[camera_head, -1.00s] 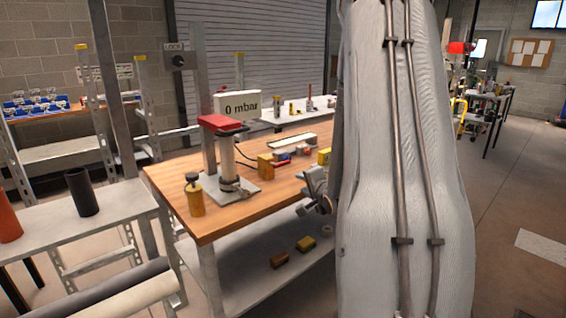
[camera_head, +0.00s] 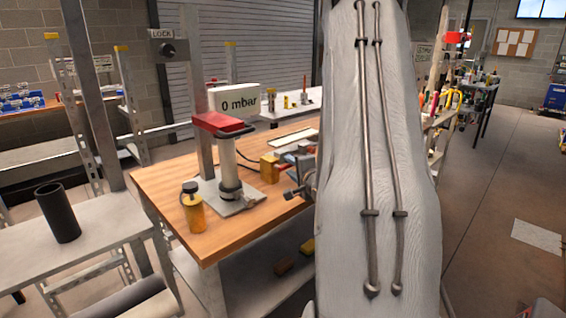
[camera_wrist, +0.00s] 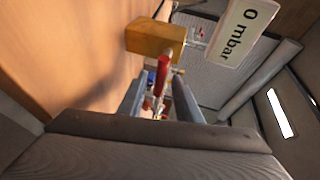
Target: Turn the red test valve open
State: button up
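The red test valve handle (camera_wrist: 161,76) shows in the wrist view as a narrow red lever, just beyond a brass-coloured block's (camera_wrist: 154,38) lower edge. My gripper (camera_wrist: 160,97) is open, with one finger on each side of the lever's line of sight. I cannot tell whether either finger touches it. In the head view, my gripper (camera_head: 301,188) is partly hidden behind my arm, at the bench's right side. The brass block (camera_head: 269,168) stands just left of it. The valve handle is not clear there. A display (camera_head: 236,101) reads 0 mbar.
A pump with a red top (camera_head: 222,123) stands on a metal plate on the wooden bench (camera_head: 160,178). A yellow bottle (camera_head: 193,212) is at its left. A dark cylinder (camera_head: 58,213) stands on the side shelf. Open floor lies to the right.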

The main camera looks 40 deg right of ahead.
jog(key=x, duration=0.6)
jog(key=shift+s+d+p, duration=0.1)
jog(key=shift+d+p, duration=0.2)
grip_shut()
